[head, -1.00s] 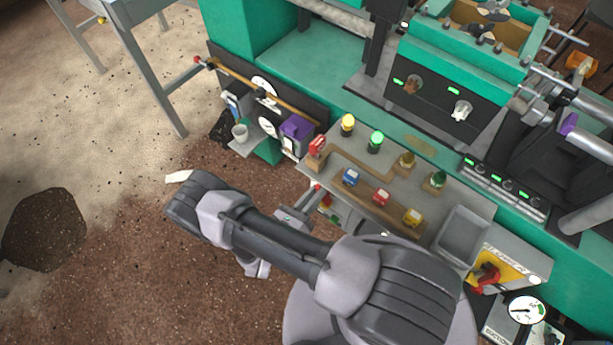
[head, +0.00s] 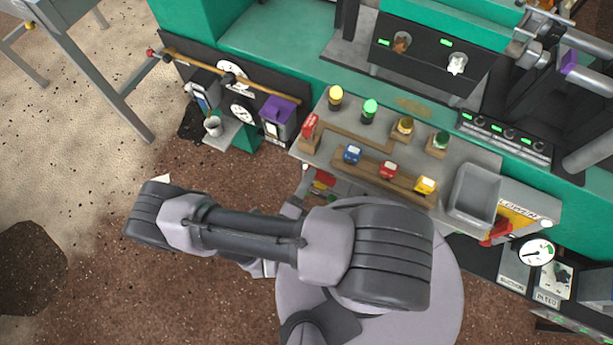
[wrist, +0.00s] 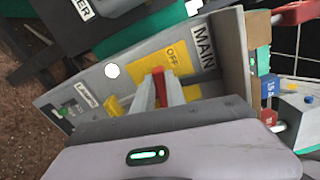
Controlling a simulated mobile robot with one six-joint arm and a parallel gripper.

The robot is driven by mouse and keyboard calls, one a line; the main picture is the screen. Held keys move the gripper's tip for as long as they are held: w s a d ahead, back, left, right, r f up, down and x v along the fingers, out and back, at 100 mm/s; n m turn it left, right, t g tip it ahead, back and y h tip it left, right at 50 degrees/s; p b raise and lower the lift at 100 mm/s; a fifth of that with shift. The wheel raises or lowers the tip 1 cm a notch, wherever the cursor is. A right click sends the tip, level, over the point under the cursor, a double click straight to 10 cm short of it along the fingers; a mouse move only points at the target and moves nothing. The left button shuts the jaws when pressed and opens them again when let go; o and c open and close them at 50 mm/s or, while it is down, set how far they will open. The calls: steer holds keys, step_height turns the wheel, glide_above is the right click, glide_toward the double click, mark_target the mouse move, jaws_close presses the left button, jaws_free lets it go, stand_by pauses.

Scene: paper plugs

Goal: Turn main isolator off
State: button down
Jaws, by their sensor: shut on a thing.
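In the wrist view, the main isolator is a grey panel with a "MAIN" label (wrist: 203,47) and a yellow plate (wrist: 150,62) with "OFF" at its upper part. Its red handle (wrist: 159,88) stands up in front of that plate, below the word "OFF". My gripper (wrist: 162,90) is shut on the red handle, with a finger on either side of it. The lower part of the plate and the handle's base are hidden by my gripper. In the head view, my arm hides most of the gripper and the isolator's front.
Above in the head view is a grey control shelf (head: 468,153) with coloured lamps and small coloured blocks, and a grey tray (head: 473,190) at its right end. A purple box (head: 279,118) hangs on the left.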

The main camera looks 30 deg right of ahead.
steer(key=shift+f+n+b, duration=0.3)
steer(key=shift+n+b, duration=0.15)
steer(key=shift+n, duration=0.55)
steer(key=c, duration=1.4)
jaws_free()
steer(key=shift+o, duration=0.2)
steer(key=p+v, duration=0.3)
steer(key=v, duration=1.4)
steer(key=shift+s+a, duration=0.15)
steer(key=shift+a, duration=0.05)
steer(key=shift+r, duration=0.1)
